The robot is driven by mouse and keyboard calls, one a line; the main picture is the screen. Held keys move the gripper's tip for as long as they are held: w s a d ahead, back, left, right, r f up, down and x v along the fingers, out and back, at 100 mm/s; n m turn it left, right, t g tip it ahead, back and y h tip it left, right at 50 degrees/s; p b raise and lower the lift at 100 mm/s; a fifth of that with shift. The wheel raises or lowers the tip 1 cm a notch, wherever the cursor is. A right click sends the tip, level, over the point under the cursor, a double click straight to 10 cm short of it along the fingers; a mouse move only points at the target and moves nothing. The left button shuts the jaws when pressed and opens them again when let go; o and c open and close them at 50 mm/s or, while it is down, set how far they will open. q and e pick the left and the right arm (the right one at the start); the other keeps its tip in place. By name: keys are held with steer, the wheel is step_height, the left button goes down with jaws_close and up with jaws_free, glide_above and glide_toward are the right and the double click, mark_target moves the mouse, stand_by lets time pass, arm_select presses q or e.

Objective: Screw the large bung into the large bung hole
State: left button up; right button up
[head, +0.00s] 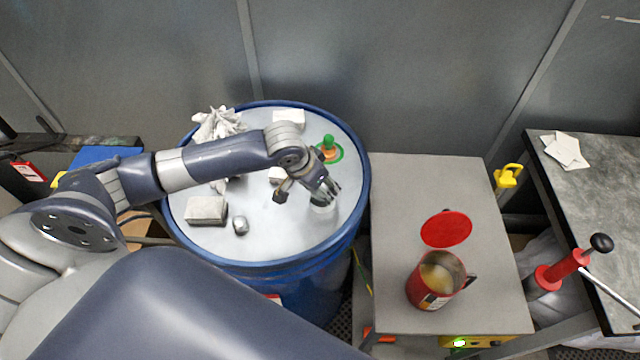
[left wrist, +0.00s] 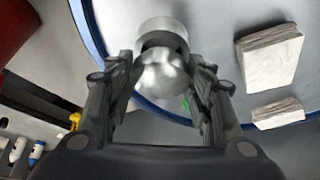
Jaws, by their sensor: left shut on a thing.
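My left gripper (head: 325,192) is over the front right part of the blue drum's grey lid (head: 275,235). In the left wrist view the gripper (left wrist: 165,85) is shut on a rounded silver knob, which I take as the large bung (left wrist: 165,72). A pale round collar (left wrist: 162,28) shows just past the knob; whether it is the bung's base or the hole's rim I cannot tell. In the head view the bung (head: 322,207) is mostly hidden by the fingers. The large bung hole is not clearly visible. My right gripper is not in view.
On the lid are a green plug (head: 328,146) in a ring, a small silver piece (head: 240,226), a crumpled rag (head: 218,124) and pale blocks (head: 206,210). A grey table (head: 400,200) beside the drum holds a red can (head: 425,295) and red disc (head: 446,229).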

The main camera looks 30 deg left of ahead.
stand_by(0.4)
arm_select(q)
steer(key=shift+p, duration=0.55)
stand_by(0.4)
steer(key=shift+p, duration=0.4)
steer(key=shift+f+b, duration=0.45)
steer(key=shift+f, duration=0.55)
